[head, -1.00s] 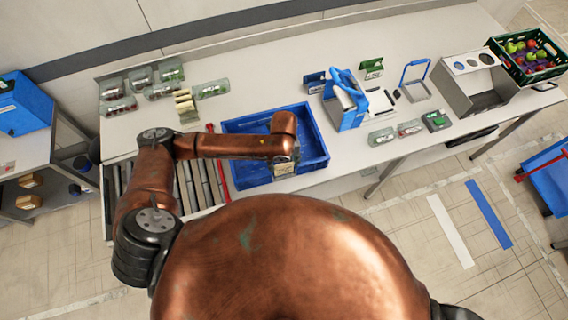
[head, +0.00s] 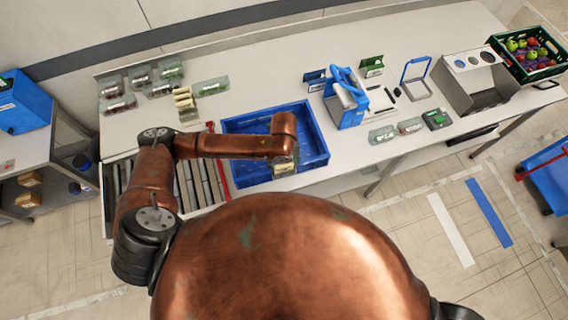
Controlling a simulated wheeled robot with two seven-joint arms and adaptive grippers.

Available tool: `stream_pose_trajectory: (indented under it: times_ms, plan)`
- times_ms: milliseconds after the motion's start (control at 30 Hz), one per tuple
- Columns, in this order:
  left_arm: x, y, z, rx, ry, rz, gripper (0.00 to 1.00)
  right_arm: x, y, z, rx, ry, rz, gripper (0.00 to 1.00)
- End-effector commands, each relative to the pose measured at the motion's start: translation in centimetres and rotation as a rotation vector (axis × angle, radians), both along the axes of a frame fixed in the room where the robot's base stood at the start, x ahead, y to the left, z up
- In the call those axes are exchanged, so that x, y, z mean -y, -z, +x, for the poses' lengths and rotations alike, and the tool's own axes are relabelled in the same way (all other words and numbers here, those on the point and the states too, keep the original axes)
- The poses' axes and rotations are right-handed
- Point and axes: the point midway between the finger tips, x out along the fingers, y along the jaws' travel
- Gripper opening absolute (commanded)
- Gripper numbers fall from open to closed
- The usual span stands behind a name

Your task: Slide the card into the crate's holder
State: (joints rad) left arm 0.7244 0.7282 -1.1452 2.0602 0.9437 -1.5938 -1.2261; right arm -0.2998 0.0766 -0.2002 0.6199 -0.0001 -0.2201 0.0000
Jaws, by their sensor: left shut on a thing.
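The blue crate (head: 240,183) stands on the work table beside the roller conveyor. My left arm reaches across it from the left. My left gripper (head: 284,160) points down over the crate's front right part. It is shut on a small pale card (head: 284,169), which shows at the fingertips near the crate's front wall. The crate's holder cannot be made out; the gripper and card may cover it. I cannot tell whether the card touches the crate. My right gripper is out of view.
A tan card rack (head: 185,105) and several clear packs (head: 162,90) stand behind the crate to the left. A blue-and-white device (head: 346,100) stands to its right. A red bar (head: 218,165) runs between rollers (head: 190,184) and crate. Bare table lies behind the crate.

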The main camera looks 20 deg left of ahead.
Motion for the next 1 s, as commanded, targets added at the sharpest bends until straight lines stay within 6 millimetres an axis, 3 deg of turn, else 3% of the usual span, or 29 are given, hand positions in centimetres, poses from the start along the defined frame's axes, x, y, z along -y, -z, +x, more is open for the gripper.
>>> stream_pose_trajectory:
  times_ms: [867,900,1000]
  plan:
    - [0.0,1.4,0.0,0.000,0.000,0.000,0.46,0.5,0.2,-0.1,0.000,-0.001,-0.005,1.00]
    - [0.0,1.4,0.0,0.000,0.000,0.000,0.59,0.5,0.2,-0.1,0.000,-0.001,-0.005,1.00]
    - [0.0,1.4,0.0,0.000,0.000,0.000,0.66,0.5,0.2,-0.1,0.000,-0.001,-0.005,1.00]
